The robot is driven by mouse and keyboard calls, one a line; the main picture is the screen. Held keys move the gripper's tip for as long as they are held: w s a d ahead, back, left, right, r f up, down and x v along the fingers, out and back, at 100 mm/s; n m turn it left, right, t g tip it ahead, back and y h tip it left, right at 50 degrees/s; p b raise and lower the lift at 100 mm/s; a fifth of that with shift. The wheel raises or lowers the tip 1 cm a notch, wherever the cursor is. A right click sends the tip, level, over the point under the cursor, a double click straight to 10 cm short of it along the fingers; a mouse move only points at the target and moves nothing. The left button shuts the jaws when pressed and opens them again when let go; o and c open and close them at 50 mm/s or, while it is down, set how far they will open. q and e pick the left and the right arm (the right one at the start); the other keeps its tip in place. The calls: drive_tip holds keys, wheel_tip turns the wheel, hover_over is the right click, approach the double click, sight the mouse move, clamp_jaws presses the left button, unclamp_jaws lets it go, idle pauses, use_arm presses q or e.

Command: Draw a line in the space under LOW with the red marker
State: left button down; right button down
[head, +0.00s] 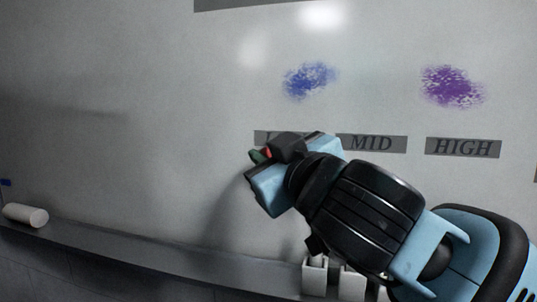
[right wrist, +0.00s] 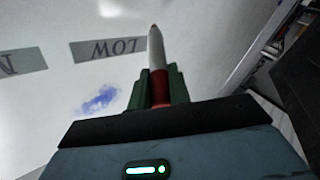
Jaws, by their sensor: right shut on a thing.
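The whiteboard (head: 130,150) fills the head view. It bears grey labels: LOW, mostly hidden behind my right gripper, MID (head: 371,143) and HIGH (head: 463,148). The LOW label shows whole in the right wrist view (right wrist: 107,49). My right gripper (head: 258,168) is just below the LOW label in the head view. It is shut on the red marker (right wrist: 155,62), whose pale, pointed body sticks out beyond the green fingertips, with a red part between them. Only a bit of red shows in the head view. I cannot tell whether its tip touches the board. My left gripper is not in view.
A blue scribble (head: 309,80) and a purple scribble (head: 453,86) are on the board above the labels. A ledge (head: 150,250) runs along the bottom, with a white cylinder (head: 25,215) at left and white holders (head: 315,277) below my right arm.

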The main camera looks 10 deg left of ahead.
drive_tip(key=shift+w, duration=0.7)
idle(0.4)
drive_tip(key=shift+d, duration=0.15)
drive_tip(key=shift+s+d, duration=0.1)
drive_tip(key=shift+d, duration=0.5)
drive_tip(key=shift+d, duration=0.7)
drive_tip(key=shift+d, duration=0.15)
drive_tip(key=shift+d, duration=0.55)
drive_tip(key=shift+d, duration=0.65)
